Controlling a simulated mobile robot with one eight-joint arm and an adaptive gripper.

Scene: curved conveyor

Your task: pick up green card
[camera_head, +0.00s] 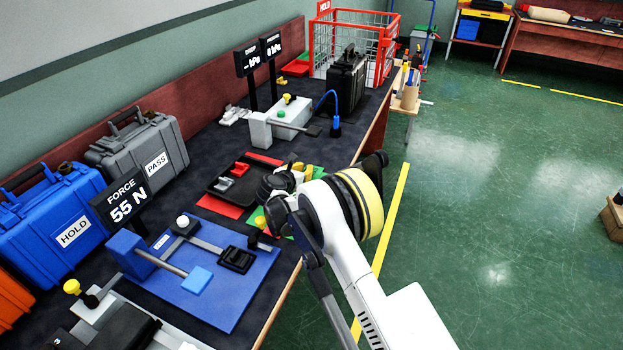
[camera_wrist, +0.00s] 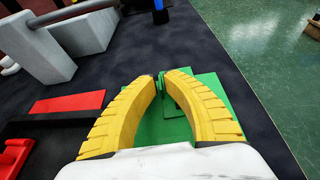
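My gripper (camera_wrist: 160,78) has yellow ribbed fingers that bow outward, with their tips drawn close together. A thin dark green edge shows between the tips, and it appears to be part of the green card (camera_wrist: 166,125). Green flat surface shows between and beyond the fingers, in overlapping pieces near the table edge. The fingers hide part of it, so I cannot tell whether it is lifted. In the head view, my gripper (camera_head: 296,172) is over the table's right side, and green (camera_head: 317,172) shows beside the fingers.
A red card (camera_wrist: 68,102) and a black tray (camera_head: 232,190) lie left of my gripper. A grey block fixture (camera_head: 262,130) stands behind. A blue fixture board (camera_head: 215,300) is in front. The table edge and open green floor (camera_head: 490,200) are to the right.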

